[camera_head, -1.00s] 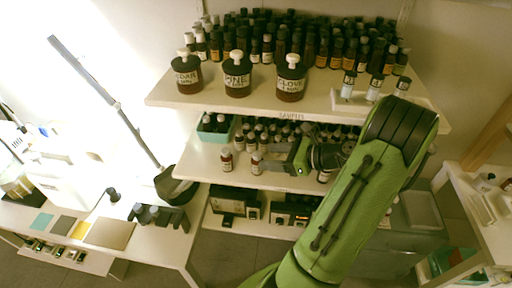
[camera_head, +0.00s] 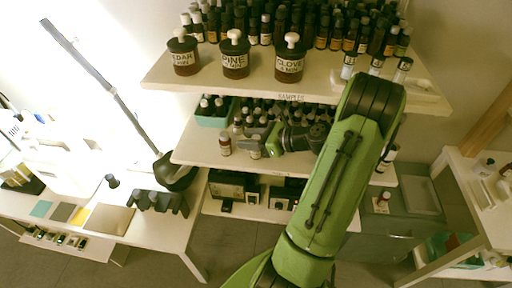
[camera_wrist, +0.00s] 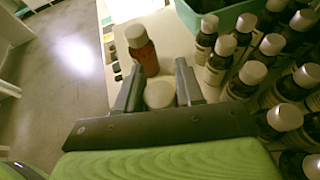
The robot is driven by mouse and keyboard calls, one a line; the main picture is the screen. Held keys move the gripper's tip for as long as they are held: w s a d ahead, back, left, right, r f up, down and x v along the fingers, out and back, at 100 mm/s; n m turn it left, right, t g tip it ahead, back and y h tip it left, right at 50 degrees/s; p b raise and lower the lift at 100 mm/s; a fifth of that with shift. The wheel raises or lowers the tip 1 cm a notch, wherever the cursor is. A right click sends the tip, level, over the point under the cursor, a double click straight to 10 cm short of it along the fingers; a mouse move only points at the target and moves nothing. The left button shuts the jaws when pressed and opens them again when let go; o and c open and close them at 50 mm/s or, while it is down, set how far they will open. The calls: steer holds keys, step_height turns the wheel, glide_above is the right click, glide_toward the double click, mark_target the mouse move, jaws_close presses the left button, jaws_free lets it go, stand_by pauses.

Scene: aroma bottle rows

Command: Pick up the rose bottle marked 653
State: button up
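Two brown bottles with white caps stand apart at the front left of the middle shelf (camera_head: 190,152). The left one (camera_head: 225,145) also shows in the wrist view (camera_wrist: 142,50), reddish-brown and upright. The second bottle (camera_head: 255,152) is at my gripper (camera_head: 263,143). In the wrist view its white cap (camera_wrist: 160,95) is between the two dark fingers of my gripper (camera_wrist: 160,78), one finger on each side. The fingers look open around it; contact is not clear. The number 653 and any rose label are too small or hidden to read.
Several capped bottles (camera_wrist: 248,75) stand close on the right in the wrist view, beside a teal bin (camera_wrist: 188,14). The upper shelf (camera_head: 215,78) with large jars (camera_head: 235,58) overhangs from above. Boxes (camera_head: 235,185) fill the lower shelf. The middle shelf's left front is bare.

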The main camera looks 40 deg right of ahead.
steer(key=shift+f, duration=0.1)
steer(key=c, duration=0.5)
